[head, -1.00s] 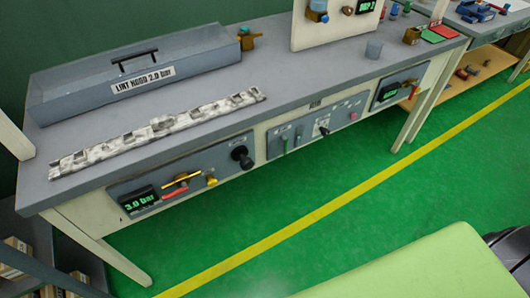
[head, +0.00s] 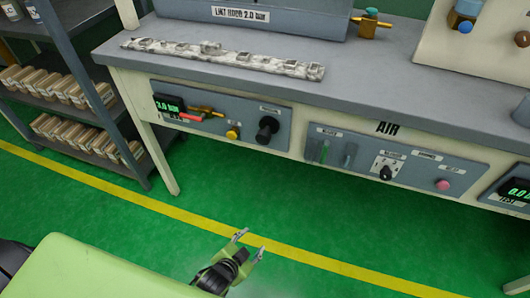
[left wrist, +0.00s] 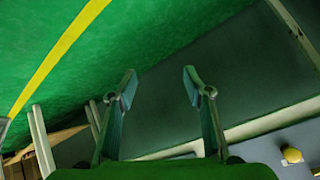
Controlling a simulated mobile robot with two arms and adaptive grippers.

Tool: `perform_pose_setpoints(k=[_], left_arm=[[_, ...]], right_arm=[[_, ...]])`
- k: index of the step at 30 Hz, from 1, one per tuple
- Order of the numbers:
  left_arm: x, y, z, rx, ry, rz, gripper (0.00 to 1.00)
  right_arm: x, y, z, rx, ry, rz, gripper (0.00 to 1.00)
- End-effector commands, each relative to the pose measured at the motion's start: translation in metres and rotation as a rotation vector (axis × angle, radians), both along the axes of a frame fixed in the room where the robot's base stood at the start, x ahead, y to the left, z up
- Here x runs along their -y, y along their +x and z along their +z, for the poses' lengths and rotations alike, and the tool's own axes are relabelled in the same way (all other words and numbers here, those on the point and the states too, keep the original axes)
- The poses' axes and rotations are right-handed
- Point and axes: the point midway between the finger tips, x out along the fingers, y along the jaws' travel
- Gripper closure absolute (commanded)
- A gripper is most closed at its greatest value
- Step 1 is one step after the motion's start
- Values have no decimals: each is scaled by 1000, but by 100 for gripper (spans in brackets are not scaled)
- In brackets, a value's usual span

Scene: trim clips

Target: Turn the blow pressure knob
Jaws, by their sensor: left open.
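Front panels under the bench carry knobs with labels too small to read, so I cannot tell which is the blow pressure knob. A large black knob (head: 267,127) sits at the right of the left panel, beside a small yellow knob (head: 233,132) and a green display (head: 169,104) reading 3.0 bar. A smaller black knob (head: 386,172) is on the middle panel, marked AIR above. My left gripper (head: 250,242) is open and empty over the floor, in front of the bench and apart from the panels. Its spread fingers show in the left wrist view (left wrist: 160,76).
A grey bench (head: 200,58) bears a long mottled strip (head: 225,57) and a hood (head: 260,22). A shelf rack (head: 72,90) with boxes stands at the left. The green floor (head: 205,190) before the bench is clear.

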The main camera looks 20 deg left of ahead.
Motion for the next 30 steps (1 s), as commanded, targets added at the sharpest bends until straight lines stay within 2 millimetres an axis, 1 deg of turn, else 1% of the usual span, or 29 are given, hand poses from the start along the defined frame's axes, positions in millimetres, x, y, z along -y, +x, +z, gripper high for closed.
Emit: perform_pose_setpoints(k=[1,2,3,5,6,8,9,11,12,15,18,21,24,26,30], left_arm=[[3,18,14,78,15,-15,54],[4,27,29,119,25,-24,54],[5,37,50,174,41,-33,54],[6,50,83,260,65,-43,54],[6,56,106,316,81,-48,54],[4,62,139,396,106,-51,54],[2,64,161,447,123,-51,54],[-1,64,192,519,147,-48,54],[-3,63,211,560,163,-44,54],[-9,57,251,644,193,-34,54],[-14,51,278,699,213,-23,54],[-17,48,292,726,224,-18,54],[-17,51,297,736,227,-16,54],[-17,55,297,736,227,-16,54],[-17,71,298,737,228,-17,54]], right_arm=[[-3,15,3,35,8,0,100],[-5,22,11,53,11,-1,100],[-6,29,23,75,14,-3,100],[-8,40,41,110,21,-3,100],[-9,46,53,132,24,-3,100],[-10,52,72,163,30,-4,100],[-10,55,85,185,34,-4,100],[-11,57,103,214,39,-5,100],[-11,57,114,230,42,-5,100],[-10,56,138,266,48,-5,100],[-10,54,154,288,52,-6,100],[-10,53,163,300,54,-6,100],[-11,56,168,317,58,-5,100],[-12,59,171,332,61,-5,100],[-16,70,178,390,75,-1,100]])
